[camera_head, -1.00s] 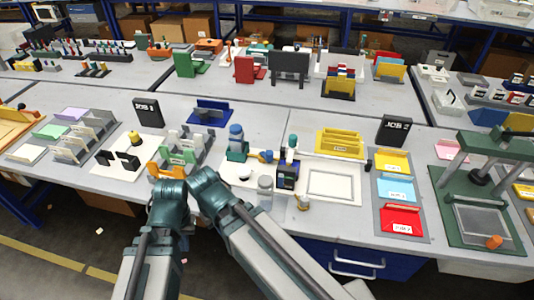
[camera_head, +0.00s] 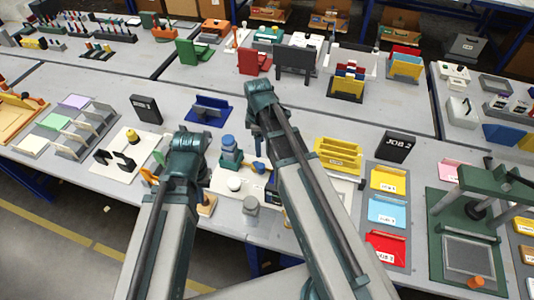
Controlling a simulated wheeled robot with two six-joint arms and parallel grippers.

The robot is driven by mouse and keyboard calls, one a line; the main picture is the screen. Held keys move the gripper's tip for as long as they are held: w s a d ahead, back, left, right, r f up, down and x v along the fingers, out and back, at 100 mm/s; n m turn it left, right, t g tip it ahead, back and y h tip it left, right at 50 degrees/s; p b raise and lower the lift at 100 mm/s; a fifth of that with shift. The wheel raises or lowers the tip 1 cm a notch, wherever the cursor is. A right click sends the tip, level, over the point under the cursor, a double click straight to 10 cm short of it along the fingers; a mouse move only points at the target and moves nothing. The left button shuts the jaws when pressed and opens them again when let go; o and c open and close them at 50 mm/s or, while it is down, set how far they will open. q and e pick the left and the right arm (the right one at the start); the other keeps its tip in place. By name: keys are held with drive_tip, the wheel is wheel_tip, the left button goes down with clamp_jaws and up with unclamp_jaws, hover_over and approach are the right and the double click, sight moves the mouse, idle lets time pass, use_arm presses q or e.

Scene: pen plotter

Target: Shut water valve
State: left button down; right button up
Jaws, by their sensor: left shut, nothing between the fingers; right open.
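A teal fitting with a blue round top (camera_head: 229,150) stands on a white board on the table's front half. A small blue handle (camera_head: 258,166) shows beside it, partly behind my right arm; I cannot tell for certain which part is the water valve. My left gripper (camera_head: 187,142) is at the teal end of the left arm, left of the fitting, shut and empty. My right gripper (camera_head: 259,92) is at the far teal end of the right arm, raised above the table behind the fitting, and open. Fingertips are hard to make out on both.
A grey jar (camera_head: 250,204) and white round piece (camera_head: 234,184) sit in front of the fitting. A blue holder (camera_head: 209,110) stands behind it. A yellow rack (camera_head: 338,154) and colored trays (camera_head: 388,211) lie right. The green press (camera_head: 467,228) stands far right.

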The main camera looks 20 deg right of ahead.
sight(261, 166)
use_arm(q)
wheel_tip(261, 166, down, 14)
drive_tip(key=b, duration=1.4)
use_arm(e)
wheel_tip(261, 166, down, 14)
drive_tip(key=shift+d+r, duration=0.1)
use_arm(q)
drive_tip(key=shift+r, duration=0.1)
use_arm(e)
clamp_jaws()
